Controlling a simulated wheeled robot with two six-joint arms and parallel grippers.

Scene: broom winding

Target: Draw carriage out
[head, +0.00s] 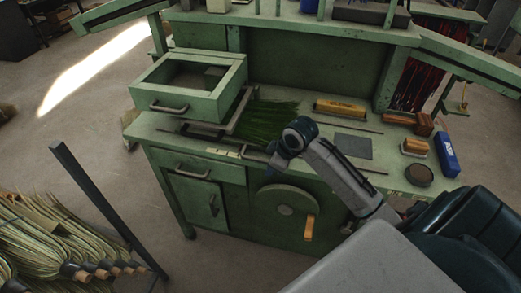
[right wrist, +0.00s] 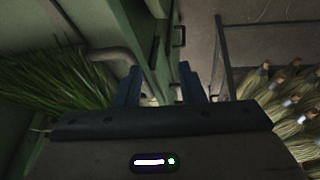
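What looks like the carriage is a grey bent metal rail (head: 240,112) on the green bench top, between the open-topped green box and the dark green bristles (head: 268,118). In the right wrist view a grey bent tube (right wrist: 92,55) shows at left beside the bristles (right wrist: 50,85). My right arm reaches in from the right; its gripper (head: 274,162) is at the bench's front edge, its fingertips mostly hidden in the head view. In the right wrist view the two fingers (right wrist: 158,88) stand apart, with nothing clearly gripped between them. My left gripper is not in view.
The green box (head: 158,104) with a front handle sits at the bench's left. Below are a drawer (head: 200,170), a cupboard door and a round wheel (head: 275,212) with a yellow handle. A dark post (head: 98,198) and broom bundles stand at the lower left.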

